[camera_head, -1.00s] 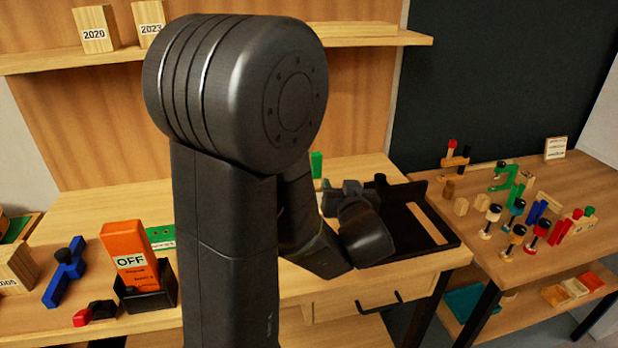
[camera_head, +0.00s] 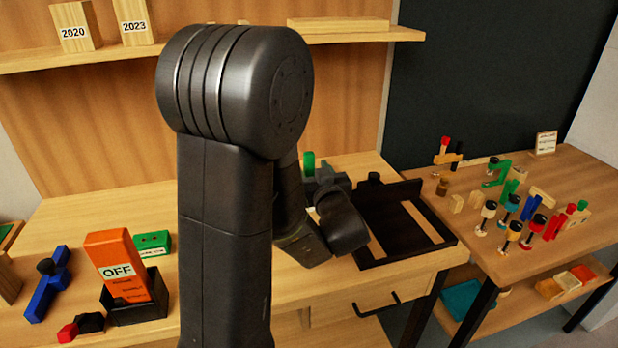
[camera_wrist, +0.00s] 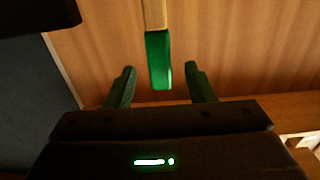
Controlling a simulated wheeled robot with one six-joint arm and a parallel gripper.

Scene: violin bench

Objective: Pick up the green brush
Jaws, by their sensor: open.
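The green brush (camera_wrist: 158,60) shows in the wrist view as a green end on a pale wooden handle. Its green end appears in the gap between the two fingers of my gripper (camera_wrist: 160,82). The fingers are open, with a visible space on each side of the brush. I cannot tell how deep the brush sits between them. In the head view a green end (camera_head: 308,163), which looks like the brush, stands up just behind my gripper (camera_head: 326,180). My arm and gripper hide the lower part of it there.
A black tray (camera_head: 450,240) lies right of my gripper on the bench. An orange OFF block (camera_head: 118,262) in a black holder and a green box (camera_head: 153,243) stand left. A side table (camera_head: 590,180) holds several clamps. A shelf (camera_head: 240,48) runs above.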

